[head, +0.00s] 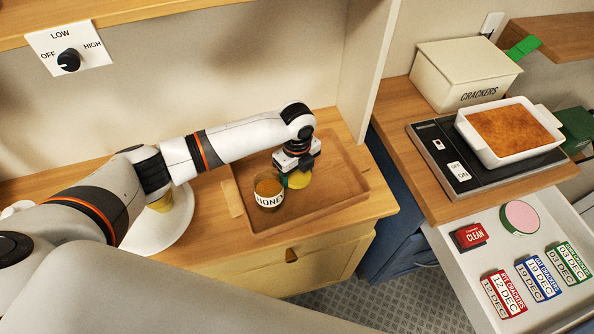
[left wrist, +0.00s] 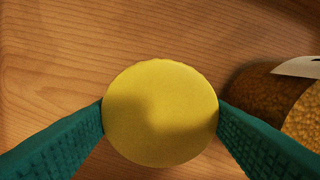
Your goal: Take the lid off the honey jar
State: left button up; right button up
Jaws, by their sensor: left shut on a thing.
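The honey jar (head: 268,191) stands in the wooden tray (head: 330,190) with its label facing the front and its top uncovered. The yellow lid (head: 299,180) is off the jar, just to its right. My left gripper (head: 293,174) is shut on the lid, over the tray. In the left wrist view the round lid (left wrist: 160,113) sits between the two green fingers, touching both. Part of the jar (left wrist: 285,95) shows at the right edge there. I cannot tell whether the lid touches the tray floor. My right gripper is not in view.
A white plate (head: 165,228) stands left of the tray, partly behind my left arm. Right of the counter are a crackers box (head: 460,75), a white baking dish (head: 509,131) on a hot plate, and an open drawer (head: 450,260) holding small items. The tray's right part is clear.

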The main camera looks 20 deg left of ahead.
aim_at(297, 174)
pick_arm(q)
jog(key=o, duration=1.2)
jog(key=shift+c, duration=0.2)
jog(key=shift+r, duration=0.1)
notch_tip(297, 174, up, 7)
jog(key=p, duration=0.7)
jog(key=shift+p, duration=0.3)
jog(key=shift+d, duration=0.1)
